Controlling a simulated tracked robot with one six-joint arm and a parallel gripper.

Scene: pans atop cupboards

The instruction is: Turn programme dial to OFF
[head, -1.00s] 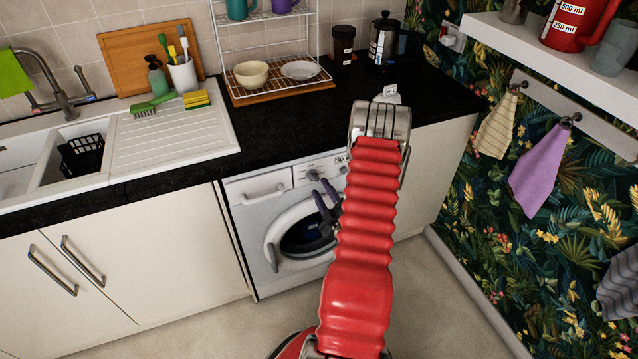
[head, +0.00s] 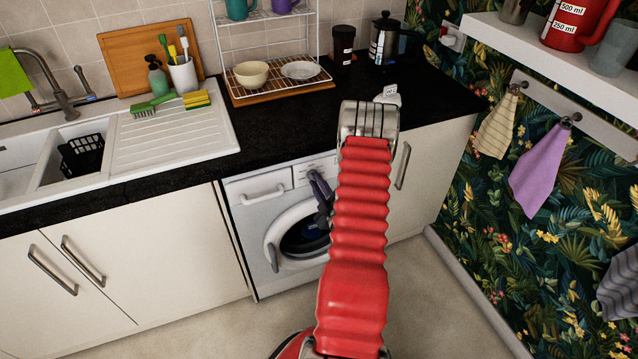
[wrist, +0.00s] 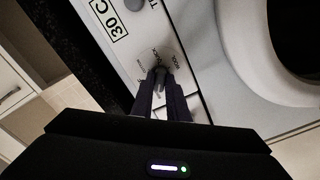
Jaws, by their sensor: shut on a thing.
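The programme dial (wrist: 160,71) is a small grey knob on the white control panel of the washing machine, seen in the wrist view with small dark lettering around it. My gripper (wrist: 161,76) has its two dark fingers shut on the dial from either side. The fingers hide much of the dial, and I cannot read which mark it points to. In the head view my gripper (head: 316,177) is at the front panel of the washing machine (head: 262,248), and my arm hides the right part of the panel.
A "30 C" display (wrist: 109,20) and another round grey control (wrist: 134,4) are on the same panel. The round door (head: 304,236) is just below. The black worktop (head: 270,135) overhangs above. The floor in front is clear.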

